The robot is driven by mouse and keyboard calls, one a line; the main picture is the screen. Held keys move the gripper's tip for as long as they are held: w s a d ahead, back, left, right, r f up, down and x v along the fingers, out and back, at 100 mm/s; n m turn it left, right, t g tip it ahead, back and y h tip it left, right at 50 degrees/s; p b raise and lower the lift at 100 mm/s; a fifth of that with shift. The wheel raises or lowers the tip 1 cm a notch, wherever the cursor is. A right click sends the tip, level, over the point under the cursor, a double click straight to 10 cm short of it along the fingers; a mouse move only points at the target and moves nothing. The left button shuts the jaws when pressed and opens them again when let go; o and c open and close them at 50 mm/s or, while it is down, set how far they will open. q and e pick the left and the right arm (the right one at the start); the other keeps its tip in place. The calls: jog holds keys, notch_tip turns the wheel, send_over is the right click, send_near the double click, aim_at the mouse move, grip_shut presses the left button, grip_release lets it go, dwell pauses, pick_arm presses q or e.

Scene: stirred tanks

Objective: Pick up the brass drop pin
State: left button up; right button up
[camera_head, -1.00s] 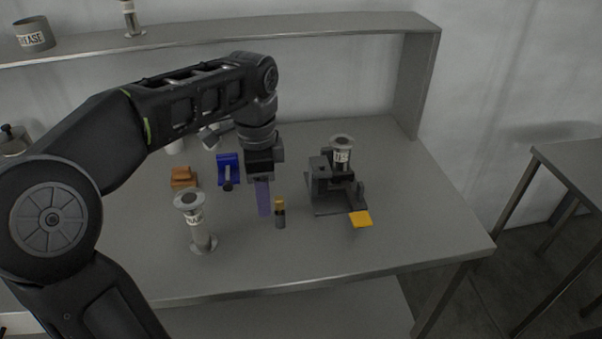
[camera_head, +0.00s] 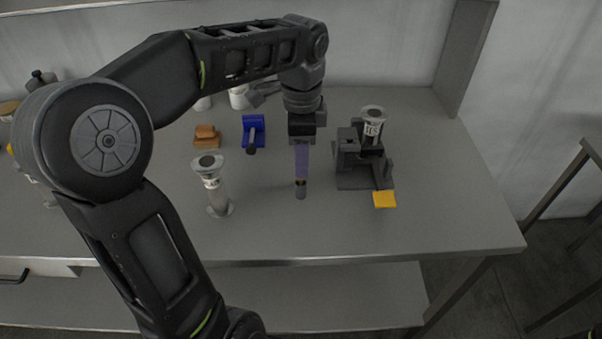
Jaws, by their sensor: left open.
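The brass drop pin (camera_head: 300,182) shows as a small gold-coloured piece on top of a short dark grey base (camera_head: 301,193), on the grey table. My left gripper (camera_head: 301,176) points straight down at it, its pale violet fingers open. The fingertips overlap the brass part in the picture and hide most of it. I cannot tell whether they touch it or are around it. My right gripper is not in view.
A dark grey fixture (camera_head: 352,180) with a labelled metal cylinder (camera_head: 372,127) and a yellow plate (camera_head: 385,200) stands close on the right. A flanged cylinder (camera_head: 213,187) stands left. A blue holder (camera_head: 252,131) and brown block (camera_head: 206,136) sit behind. The table front is clear.

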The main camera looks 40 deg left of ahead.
aim_at(301, 182)
pick_arm(q)
jog(key=shift+w+a+f+p, duration=0.1)
jog(key=shift+f+p, duration=0.25)
jog(key=shift+f, duration=2.25)
grip_shut()
